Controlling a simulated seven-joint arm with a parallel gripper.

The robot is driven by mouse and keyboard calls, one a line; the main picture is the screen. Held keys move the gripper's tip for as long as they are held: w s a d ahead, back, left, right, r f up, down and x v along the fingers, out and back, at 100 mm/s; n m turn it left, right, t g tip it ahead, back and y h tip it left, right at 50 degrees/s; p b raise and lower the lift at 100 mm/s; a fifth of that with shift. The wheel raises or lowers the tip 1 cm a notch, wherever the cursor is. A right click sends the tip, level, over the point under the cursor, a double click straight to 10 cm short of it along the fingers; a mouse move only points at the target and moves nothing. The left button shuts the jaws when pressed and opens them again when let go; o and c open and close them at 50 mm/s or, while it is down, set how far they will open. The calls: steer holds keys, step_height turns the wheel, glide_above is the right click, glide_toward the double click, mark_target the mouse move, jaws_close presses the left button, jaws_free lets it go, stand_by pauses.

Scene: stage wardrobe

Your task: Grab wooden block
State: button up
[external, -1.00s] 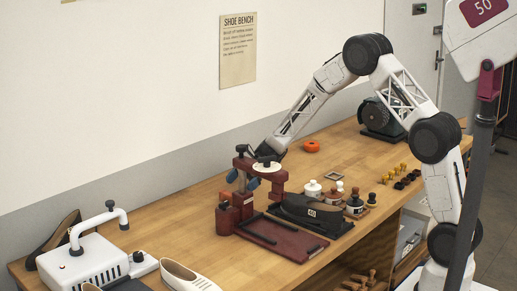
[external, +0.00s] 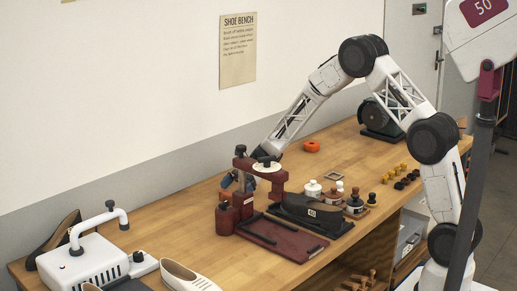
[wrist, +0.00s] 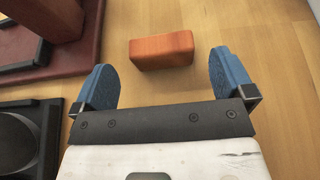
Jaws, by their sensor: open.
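The wooden block (wrist: 162,49) is a small orange-brown block lying on the bench top in the wrist view. It lies ahead of my gripper (wrist: 165,75), roughly centred between the two blue fingers and a little beyond their tips. The fingers are apart with nothing between them. In the external view my gripper (external: 238,180) is low over the bench, behind the dark red press stand (external: 278,182).
The dark red press stand's base (wrist: 85,40) is close on the left in the wrist view, with a black object (wrist: 25,135) below it. Bottles (external: 312,189) and a black shoe (external: 308,212) stand right of the press in the external view. Bare wood lies right of the block.

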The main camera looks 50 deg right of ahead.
mark_target(227, 192)
steer(key=shift+x, duration=2.3)
steer(key=shift+w, duration=0.1)
steer(key=shift+c, duration=0.5)
steer(key=c, duration=0.8)
steer(key=shift+r, duration=0.1)
steer(key=shift+r, duration=4.95)
